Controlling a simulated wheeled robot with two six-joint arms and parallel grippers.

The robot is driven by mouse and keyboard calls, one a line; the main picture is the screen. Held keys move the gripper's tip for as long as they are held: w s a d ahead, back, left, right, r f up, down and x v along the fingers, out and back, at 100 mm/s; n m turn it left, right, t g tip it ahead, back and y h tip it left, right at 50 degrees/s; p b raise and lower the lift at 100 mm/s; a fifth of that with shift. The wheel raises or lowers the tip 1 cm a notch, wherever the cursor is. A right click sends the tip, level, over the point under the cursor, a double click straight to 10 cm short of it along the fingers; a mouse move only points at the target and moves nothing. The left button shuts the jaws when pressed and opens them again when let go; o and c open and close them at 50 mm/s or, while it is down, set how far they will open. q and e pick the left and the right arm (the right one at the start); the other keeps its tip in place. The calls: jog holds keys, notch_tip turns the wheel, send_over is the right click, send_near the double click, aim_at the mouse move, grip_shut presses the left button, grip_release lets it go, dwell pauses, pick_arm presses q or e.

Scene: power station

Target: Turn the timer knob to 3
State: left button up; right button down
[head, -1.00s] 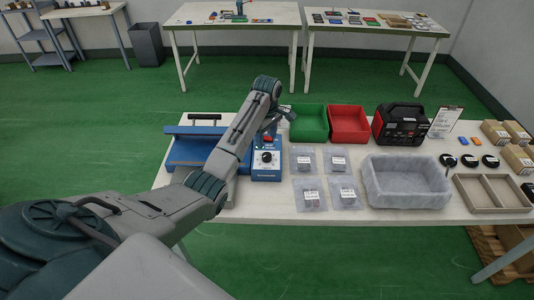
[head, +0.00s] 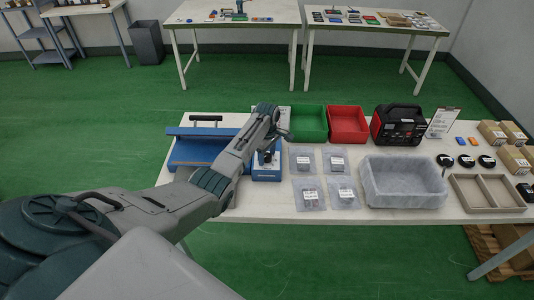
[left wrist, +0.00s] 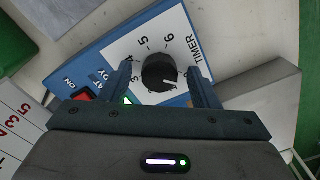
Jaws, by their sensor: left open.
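The black timer knob (left wrist: 160,73) sits on a white dial on the blue control box (left wrist: 115,52), beside the word TIMER. Its white pointer line points to the lower right in the left wrist view; the number there is hidden or unclear. The numbers 5 and 6 show on the far side of the dial. My left gripper (left wrist: 161,66) is open, with one finger on each side of the knob and a visible gap to both. In the head view my left gripper (head: 270,143) covers most of the control box (head: 266,174). My right gripper is out of view.
A red switch (left wrist: 83,95) marked ON sits on the box near the left finger. The blue sealer (head: 190,150) adjoins the box. Green (head: 310,108) and red (head: 348,112) bins stand behind to the right, with bagged parts (head: 307,158) nearby.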

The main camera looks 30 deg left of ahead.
pick_arm(q)
jog(key=c, duration=1)
